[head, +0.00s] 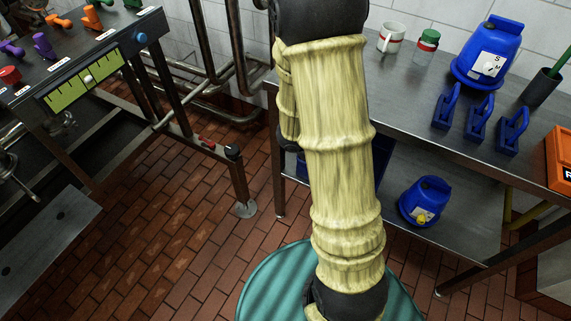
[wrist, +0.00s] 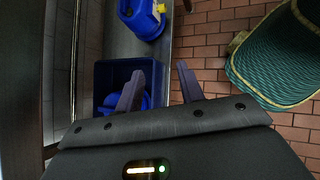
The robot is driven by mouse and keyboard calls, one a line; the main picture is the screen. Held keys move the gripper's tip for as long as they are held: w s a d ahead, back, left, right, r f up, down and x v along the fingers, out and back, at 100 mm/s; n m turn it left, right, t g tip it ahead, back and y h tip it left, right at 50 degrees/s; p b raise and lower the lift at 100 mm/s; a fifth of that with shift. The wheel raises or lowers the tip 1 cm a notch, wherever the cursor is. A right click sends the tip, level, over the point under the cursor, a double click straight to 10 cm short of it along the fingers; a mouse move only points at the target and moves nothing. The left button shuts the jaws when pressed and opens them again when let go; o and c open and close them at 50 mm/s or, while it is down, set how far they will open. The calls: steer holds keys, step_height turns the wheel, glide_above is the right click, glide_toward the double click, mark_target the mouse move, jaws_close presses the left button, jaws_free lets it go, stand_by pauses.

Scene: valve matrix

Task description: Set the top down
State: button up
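My gripper (wrist: 160,68) shows in the wrist view with its two dark fingers spread apart and nothing between them. In the head view my padded arm hides it. Beyond the fingers is a blue bin (wrist: 100,68) on the lower shelf (wrist: 122,42). A blue rounded thing (wrist: 148,100) lies in the bin, partly hidden behind the left finger. I cannot tell whether it is a top. A blue jug with a yellow cap (wrist: 140,15) stands on the shelf near the bin, and the jug also shows in the head view (head: 423,203). No loose top is clearly seen.
The steel bench (head: 405,85) carries a mug (head: 391,38), a green-lidded jar (head: 426,47), a large blue jug (head: 488,55), blue clamp-like things (head: 478,122) and an orange box (head: 560,160). A valve panel (head: 85,78) stands left. Brick floor (head: 170,200) between is open.

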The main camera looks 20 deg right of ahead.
steer(key=w+a+r+m+t+y, duration=0.1)
steer(key=a+r+m+t+y, duration=0.1)
steer(key=a, duration=0.6)
steer(key=w+a+r+m+t+y, duration=0.1)
steer(key=a+r+m+t+y, duration=0.2)
steer(key=a+r+m+y, duration=0.2)
steer(key=a+m+y, duration=0.1)
steer(key=a+m, duration=0.1)
steer(key=a, duration=0.1)
steer(key=shift+w+m, duration=0.25)
steer(key=shift+m, duration=0.15)
steer(key=w+p+v, duration=0.2)
steer(key=p+v, duration=0.9)
steer(key=w+r+p+v, duration=0.1)
steer(key=w+p+v, duration=0.1)
steer(key=p+v, duration=0.9)
steer(key=shift+w+r+p, duration=0.2)
steer(key=shift+w+p, duration=0.1)
steer(key=shift+p, duration=0.2)
steer(key=shift+d, duration=0.15)
